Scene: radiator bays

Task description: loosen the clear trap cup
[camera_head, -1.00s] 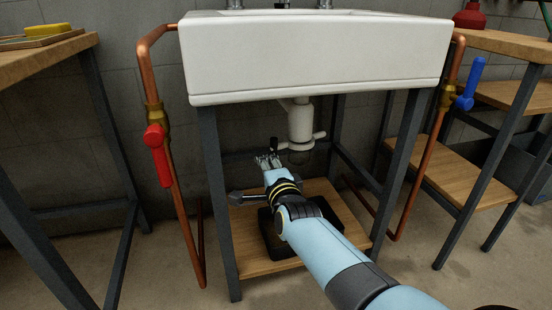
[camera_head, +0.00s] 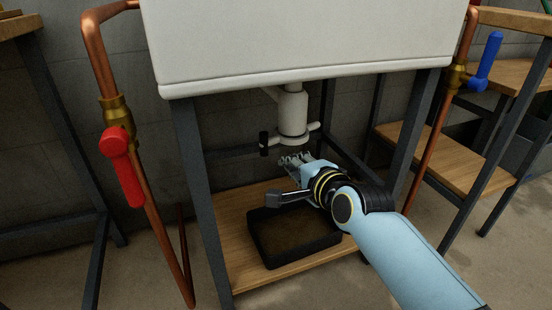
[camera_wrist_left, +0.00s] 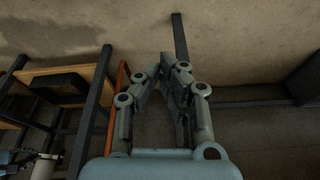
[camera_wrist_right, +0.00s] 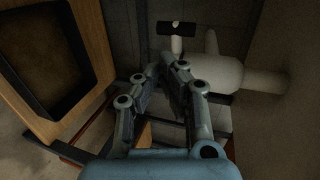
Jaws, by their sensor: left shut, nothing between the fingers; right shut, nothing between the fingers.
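The white trap (camera_head: 292,112) hangs under the sink, with a collar and side arms, one ending in a black grip (camera_head: 264,143). I cannot clearly make out the clear cup below the collar. My right gripper (camera_head: 288,160) is shut and empty just below the trap; I cannot tell whether it touches. In the right wrist view the trap (camera_wrist_right: 215,72) lies to the right of and beyond the fingertips (camera_wrist_right: 166,60). My left gripper (camera_wrist_left: 166,62) is shut and empty, seen only in the left wrist view, over bare floor.
A black tray (camera_head: 256,240) stands on the wooden shelf (camera_head: 232,204) under the sink (camera_head: 300,45). Copper pipes with a red-handled valve (camera_head: 121,165) and a blue-handled valve (camera_head: 486,60) flank it. Dark frame legs (camera_head: 200,200) bound the space.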

